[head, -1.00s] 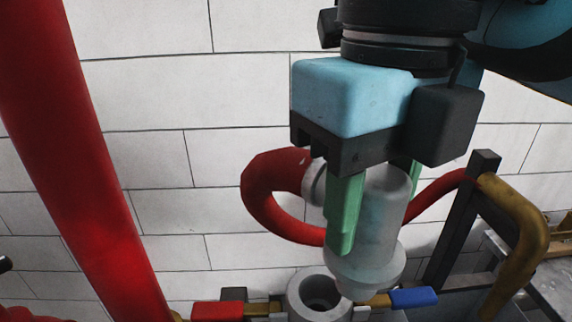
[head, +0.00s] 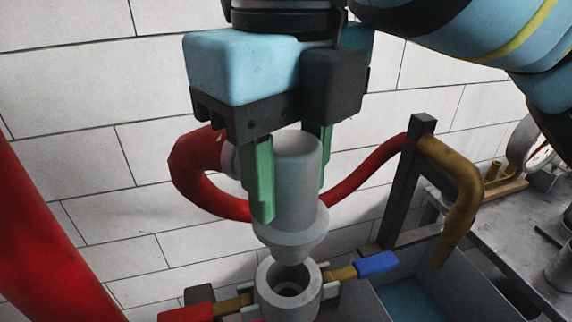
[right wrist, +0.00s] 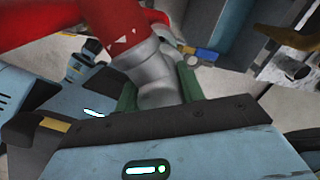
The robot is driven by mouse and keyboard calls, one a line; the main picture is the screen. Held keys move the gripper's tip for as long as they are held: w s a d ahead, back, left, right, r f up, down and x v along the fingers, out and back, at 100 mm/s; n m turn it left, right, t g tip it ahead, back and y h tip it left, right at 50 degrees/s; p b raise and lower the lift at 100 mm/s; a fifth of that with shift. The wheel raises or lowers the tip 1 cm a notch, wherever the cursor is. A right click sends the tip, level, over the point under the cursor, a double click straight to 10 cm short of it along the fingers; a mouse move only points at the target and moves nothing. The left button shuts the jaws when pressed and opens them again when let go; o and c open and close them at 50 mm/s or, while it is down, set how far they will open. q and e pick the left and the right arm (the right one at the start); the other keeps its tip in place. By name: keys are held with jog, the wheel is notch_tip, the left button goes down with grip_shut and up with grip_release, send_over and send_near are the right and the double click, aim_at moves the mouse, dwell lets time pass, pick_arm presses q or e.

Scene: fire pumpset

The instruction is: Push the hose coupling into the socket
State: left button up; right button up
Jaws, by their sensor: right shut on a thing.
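The grey hose coupling (head: 296,185) is held upright between the green fingers of my right gripper (head: 290,190), with its tapered end down. A red hose (head: 190,170) leaves its side and loops behind it. The grey socket (head: 289,296) stands open just below; the coupling's tip is at or just above its mouth, and I cannot tell if they touch. In the right wrist view the coupling (right wrist: 155,78) sits between the green fingers (right wrist: 160,90), with the red hose (right wrist: 90,20) attached. My left gripper is not seen.
Levers with a red handle (head: 185,312) and a blue handle (head: 377,264) flank the socket. A dark post (head: 405,185) with a brass-coloured pipe (head: 462,190) stands to the right, near a grey bench (head: 510,240). A thick red pipe (head: 50,240) crosses the lower left.

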jog(key=shift+s+f, duration=0.15)
jog(key=shift+f, duration=1.2)
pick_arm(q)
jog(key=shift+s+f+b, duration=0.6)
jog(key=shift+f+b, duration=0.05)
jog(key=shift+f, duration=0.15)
pick_arm(e)
jog(key=shift+f, duration=2.4)
jog(key=o, duration=1.4)
jog(key=shift+c, duration=0.2)
